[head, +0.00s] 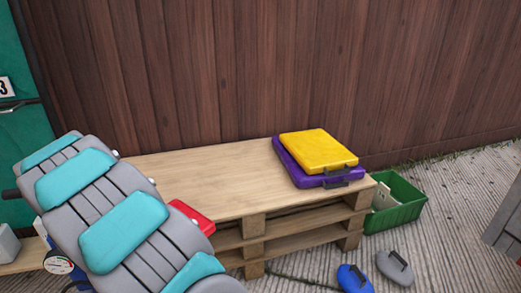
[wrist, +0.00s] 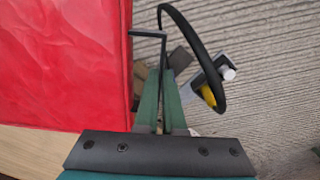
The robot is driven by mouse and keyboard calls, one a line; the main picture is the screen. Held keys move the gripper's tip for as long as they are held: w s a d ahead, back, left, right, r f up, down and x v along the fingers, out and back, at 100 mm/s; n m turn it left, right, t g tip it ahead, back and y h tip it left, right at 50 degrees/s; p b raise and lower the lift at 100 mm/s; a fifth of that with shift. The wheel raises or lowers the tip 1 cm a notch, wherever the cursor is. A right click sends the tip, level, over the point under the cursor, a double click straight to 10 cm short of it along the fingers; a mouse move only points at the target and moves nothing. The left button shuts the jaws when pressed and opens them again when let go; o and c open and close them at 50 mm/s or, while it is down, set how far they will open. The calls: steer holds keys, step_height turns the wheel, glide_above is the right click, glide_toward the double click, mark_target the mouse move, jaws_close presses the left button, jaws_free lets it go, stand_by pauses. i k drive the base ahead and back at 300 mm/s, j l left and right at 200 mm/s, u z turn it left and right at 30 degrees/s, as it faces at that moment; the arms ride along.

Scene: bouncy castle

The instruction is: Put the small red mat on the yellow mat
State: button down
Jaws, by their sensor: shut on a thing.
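The small red mat (wrist: 62,65) fills the left of the wrist view, with a black handle on its right side. My gripper (wrist: 162,85) is shut on that handle, between its green fingers. In the head view only a corner of the red mat (head: 196,217) shows past my arm, over the left part of the pallet table; my gripper is hidden there. The yellow mat (head: 318,149) lies flat on a purple mat (head: 288,164) at the right end of the table, its handle facing front right. The red mat is apart from it, to the left.
The wooden pallet table (head: 215,168) has a bare top left of the mats. A plank wall (head: 230,70) stands behind it. A green crate (head: 405,205) is on the ground at right. Blue (head: 353,278) and grey (head: 395,268) handled objects lie in front of it.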

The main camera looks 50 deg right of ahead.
mark_target(315, 148)
steer(key=z, duration=0.4)
steer(key=j+z, duration=0.15)
steer(key=z, duration=0.7)
